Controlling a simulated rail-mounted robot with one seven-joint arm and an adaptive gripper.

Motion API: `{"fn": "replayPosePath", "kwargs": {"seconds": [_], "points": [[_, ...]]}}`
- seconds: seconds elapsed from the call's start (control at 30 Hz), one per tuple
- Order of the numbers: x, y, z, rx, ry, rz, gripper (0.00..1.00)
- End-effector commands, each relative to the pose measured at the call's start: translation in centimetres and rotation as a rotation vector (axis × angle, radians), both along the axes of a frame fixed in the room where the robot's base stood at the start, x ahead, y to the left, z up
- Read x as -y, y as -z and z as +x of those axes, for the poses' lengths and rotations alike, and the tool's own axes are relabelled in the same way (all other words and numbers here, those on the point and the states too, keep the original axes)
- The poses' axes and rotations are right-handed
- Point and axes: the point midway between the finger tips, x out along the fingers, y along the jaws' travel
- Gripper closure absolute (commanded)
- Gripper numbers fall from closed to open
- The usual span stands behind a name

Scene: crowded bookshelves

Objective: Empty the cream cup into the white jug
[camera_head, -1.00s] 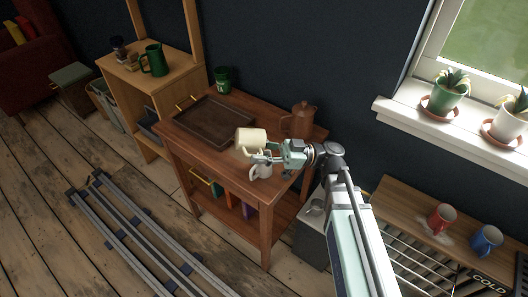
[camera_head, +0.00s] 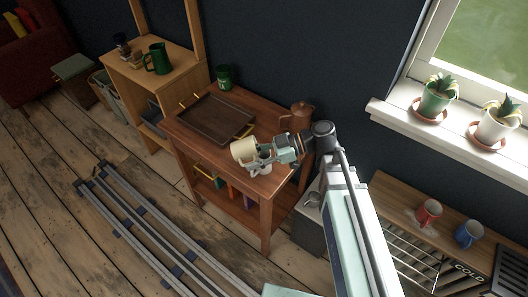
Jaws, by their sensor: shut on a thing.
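My gripper (camera_head: 258,161) is shut on the cream cup (camera_head: 243,150) and holds it above the front right part of the brown wooden table (camera_head: 262,190). The cup lies tilted well over on its side. The white jug (camera_head: 264,170) stands on the table just below and to the right of the cup, partly hidden behind my gripper. I cannot see what is inside the cup or the jug, and no stream shows between them.
A dark tray (camera_head: 215,118) lies on the table's left part. A copper pot (camera_head: 300,115) stands at its back right, close to my wrist. A green cup (camera_head: 224,76) stands behind the tray. Red (camera_head: 428,212) and blue (camera_head: 468,233) mugs stand at right.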

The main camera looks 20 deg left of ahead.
Motion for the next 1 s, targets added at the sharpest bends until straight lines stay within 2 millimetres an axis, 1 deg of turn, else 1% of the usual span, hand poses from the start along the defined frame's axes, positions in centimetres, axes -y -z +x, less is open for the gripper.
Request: {"fn": "replayPosePath", "kwargs": {"seconds": [0.07,0.1,0.3,0.37,0.67,0.83,0.9,1.0], "points": [[-0.4,0.2,-0.2,0.024,-0.001,-0.044,1.0],[-0.4,-0.3,-0.2,0.033,0.0,-0.066,1.0],[-0.6,-1.4,-0.3,0.084,-0.001,-0.182,1.0],[-0.7,-0.9,-0.3,0.103,-0.001,-0.231,1.0],[-1.0,-0.2,-0.4,0.203,0.0,-0.459,1.0],[-1.6,0.2,-0.6,0.257,0.0,-0.589,1.0],[-2.0,1.2,-0.9,0.274,0.0,-0.629,1.0],[-2.6,2.0,-1.1,0.298,0.0,-0.688,1.0]]}}
